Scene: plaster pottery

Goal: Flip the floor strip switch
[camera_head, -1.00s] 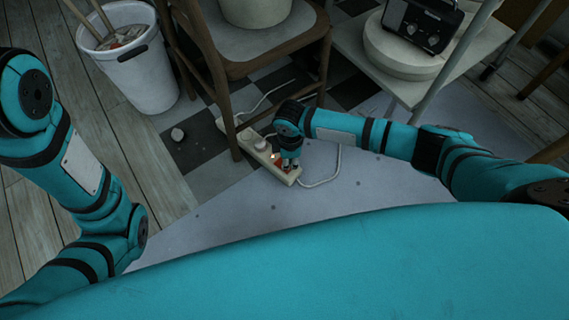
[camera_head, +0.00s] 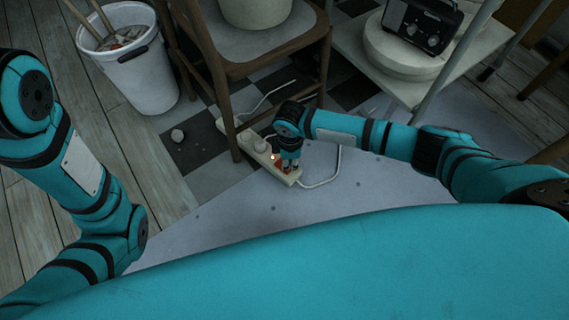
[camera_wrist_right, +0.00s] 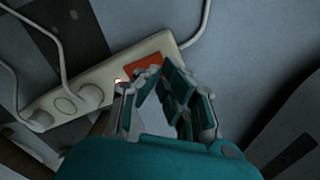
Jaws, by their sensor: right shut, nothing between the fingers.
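The cream floor power strip (camera_head: 240,134) lies slantwise on the floor by a chair leg. Its red-orange switch (camera_wrist_right: 144,64) sits near the end where the cord leaves, partly hidden by my right fingers. A small light (camera_wrist_right: 118,81) glows on the strip next to the switch. My right gripper (camera_head: 289,168) points down over the switch end of the strip. In the right wrist view the fingers (camera_wrist_right: 163,74) are shut and empty, right at the switch. I cannot tell whether they touch it. My left arm is at the left, but its gripper is out of view.
White plugs (camera_wrist_right: 92,96) and cords fill the other end of the strip. A wooden chair (camera_head: 237,68) stands over it. A white bucket (camera_head: 140,80) is at the upper left, and a shelf (camera_head: 405,88) with a radio (camera_head: 422,24) at the upper right. Grey floor in front is clear.

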